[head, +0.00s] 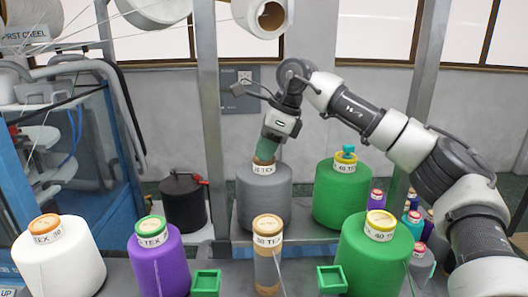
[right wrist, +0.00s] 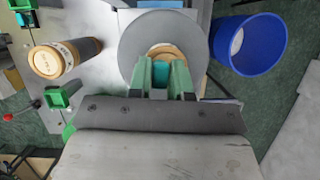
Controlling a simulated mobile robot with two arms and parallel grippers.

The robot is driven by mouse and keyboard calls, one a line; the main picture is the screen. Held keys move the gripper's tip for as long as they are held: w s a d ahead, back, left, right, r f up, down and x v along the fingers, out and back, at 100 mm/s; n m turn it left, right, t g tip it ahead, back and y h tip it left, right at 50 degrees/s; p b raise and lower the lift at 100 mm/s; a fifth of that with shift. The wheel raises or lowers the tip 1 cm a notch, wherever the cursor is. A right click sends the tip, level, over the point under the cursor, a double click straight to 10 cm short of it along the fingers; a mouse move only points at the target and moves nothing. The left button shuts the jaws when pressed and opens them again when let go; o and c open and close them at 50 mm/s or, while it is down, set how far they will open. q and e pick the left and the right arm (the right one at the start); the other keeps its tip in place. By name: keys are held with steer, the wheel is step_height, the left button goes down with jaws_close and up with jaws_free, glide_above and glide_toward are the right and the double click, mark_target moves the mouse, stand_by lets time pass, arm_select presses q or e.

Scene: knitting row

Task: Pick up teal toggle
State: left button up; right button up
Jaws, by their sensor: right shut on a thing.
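My right gripper (head: 266,150) points down at the top of a grey yarn cone (head: 265,195). In the right wrist view, its green fingers (right wrist: 160,78) are shut on a small teal piece (right wrist: 160,80), seemingly a teal toggle, over the cone's tan top. The fingers hide most of the piece, and I cannot tell whether it touches the cone. Another teal toggle-like piece (head: 347,151) stands on top of the green cone (head: 342,195) at the back right. My left gripper is not in view.
White (head: 60,262), purple (head: 158,262) and green (head: 375,258) cones stand in front, with a brown-topped spool (head: 267,265) between. Two small green holders (head: 206,283) (head: 331,279) flank the spool. A metal post (head: 207,110) rises left of my gripper. A blue bin (right wrist: 248,45) shows in the wrist view.

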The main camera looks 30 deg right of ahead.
steer(key=shift+r, duration=0.15)
step_height(320, 180, up, 10)
steer(key=shift+f+b, duration=0.15)
steer(key=shift+b, duration=0.95)
